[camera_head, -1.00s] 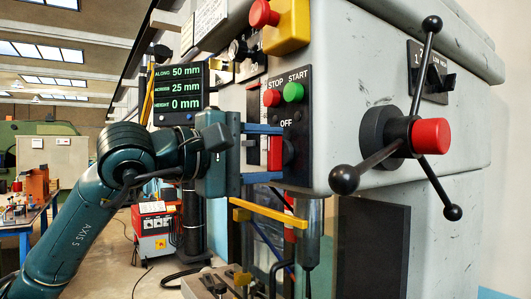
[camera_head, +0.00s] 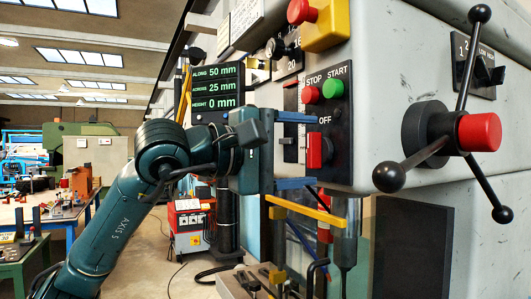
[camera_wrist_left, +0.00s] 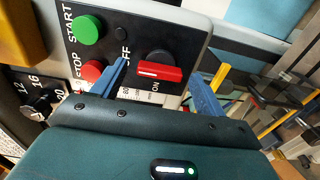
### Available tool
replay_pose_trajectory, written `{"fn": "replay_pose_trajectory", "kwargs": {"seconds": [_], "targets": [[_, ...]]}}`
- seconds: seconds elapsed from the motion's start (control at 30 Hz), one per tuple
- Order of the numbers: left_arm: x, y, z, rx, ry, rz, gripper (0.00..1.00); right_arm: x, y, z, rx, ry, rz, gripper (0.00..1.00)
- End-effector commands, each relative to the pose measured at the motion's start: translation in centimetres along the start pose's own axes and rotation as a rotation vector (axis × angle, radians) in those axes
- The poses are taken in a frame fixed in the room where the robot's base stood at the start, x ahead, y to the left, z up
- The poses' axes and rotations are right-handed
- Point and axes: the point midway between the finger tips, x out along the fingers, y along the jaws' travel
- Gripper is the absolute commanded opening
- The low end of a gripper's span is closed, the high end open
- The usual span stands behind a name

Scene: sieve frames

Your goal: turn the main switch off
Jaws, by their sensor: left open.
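The main switch (camera_head: 315,152) is a red bar handle on a dark round base, low on the black panel below START and STOP. Its red bar stands upright in the head view, with OFF printed above it; it also shows in the left wrist view (camera_wrist_left: 160,71), with ON printed beside it. I cannot tell which setting it is at. My left gripper (camera_head: 297,150) is open, one blue finger above the handle and one below it. Gaps show on both sides in the wrist view; I see no grip on it. My right gripper is not in view.
The green START button (camera_head: 333,89) and red STOP button (camera_head: 311,95) sit just above the switch. A spoked lever with a red hub (camera_head: 480,132) sticks out at right. A yellow bar (camera_head: 305,209) lies below the gripper. A yellow box with a red button (camera_head: 322,24) is above.

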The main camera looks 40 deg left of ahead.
Motion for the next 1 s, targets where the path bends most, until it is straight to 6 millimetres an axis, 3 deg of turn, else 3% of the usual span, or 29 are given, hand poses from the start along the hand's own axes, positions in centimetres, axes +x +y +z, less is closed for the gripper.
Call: {"fn": "replay_pose_trajectory", "kwargs": {"seconds": [0.3, 0.5, 0.7, 1.0], "targets": [[-6.9, -0.5, -0.1, 0.003, 0.006, 0.004, 0.73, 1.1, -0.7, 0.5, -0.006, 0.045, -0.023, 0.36], [-10.5, -0.3, -0.1, 0.002, 0.005, 0.003, 0.73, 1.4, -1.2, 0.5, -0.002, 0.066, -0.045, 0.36], [-12.0, -0.1, 0.0, 0.003, 0.002, 0.002, 0.73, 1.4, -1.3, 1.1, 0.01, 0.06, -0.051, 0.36], [-12.2, 0.0, 0.1, 0.003, 0.0, 0.001, 0.73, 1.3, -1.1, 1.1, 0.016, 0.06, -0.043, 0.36]]}}
